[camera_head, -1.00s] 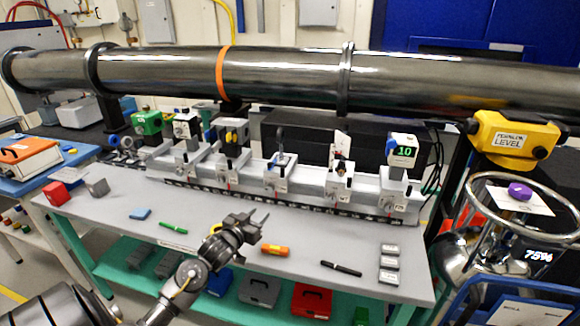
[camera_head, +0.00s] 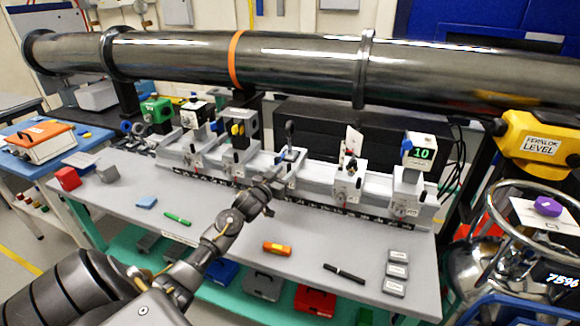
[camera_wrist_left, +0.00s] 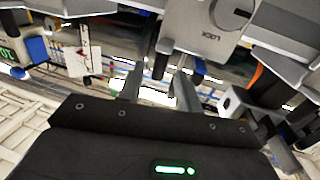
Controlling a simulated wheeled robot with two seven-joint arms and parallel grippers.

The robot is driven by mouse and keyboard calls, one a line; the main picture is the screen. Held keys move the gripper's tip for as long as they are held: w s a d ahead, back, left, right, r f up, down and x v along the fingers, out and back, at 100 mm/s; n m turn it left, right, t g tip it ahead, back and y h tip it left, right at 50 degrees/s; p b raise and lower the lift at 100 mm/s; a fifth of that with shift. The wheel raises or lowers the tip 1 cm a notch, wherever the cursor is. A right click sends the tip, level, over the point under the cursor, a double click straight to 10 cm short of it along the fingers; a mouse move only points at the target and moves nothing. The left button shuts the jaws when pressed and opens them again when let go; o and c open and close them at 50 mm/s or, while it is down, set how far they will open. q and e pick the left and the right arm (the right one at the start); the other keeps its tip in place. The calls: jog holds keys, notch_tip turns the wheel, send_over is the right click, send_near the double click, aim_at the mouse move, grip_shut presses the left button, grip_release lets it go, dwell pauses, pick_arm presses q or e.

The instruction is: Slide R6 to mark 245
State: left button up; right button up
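A pale grey rail (camera_head: 318,188) on the bench carries several riders with small front labels, too small for me to tell which is R6. The middle rider (camera_head: 290,157) has a dark upright fitting. My left gripper (camera_head: 270,188) is at the front of this rider, partly covering its lower part. In the left wrist view the gripper (camera_wrist_left: 158,88) has its two fingers apart, with a gap between them. A grey rider body marked LOCK (camera_wrist_left: 210,38) is just beyond the fingertips. I cannot tell whether they touch it. The 245 mark is not readable. My right gripper is not in view.
Other riders stand on both sides, including one with a green "10" display (camera_head: 420,152). A dark pipe (camera_head: 300,62) runs above and behind the rail. An orange cylinder (camera_head: 277,248), a black pen (camera_head: 345,273) and grey blocks (camera_head: 397,270) lie on the bench front.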

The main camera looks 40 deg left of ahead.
aim_at(288, 169)
pick_arm(q)
jog(key=shift+w+a, duration=0.2)
jog(key=shift+w, duration=1.65)
jog(key=shift+c, duration=0.3)
grip_shut()
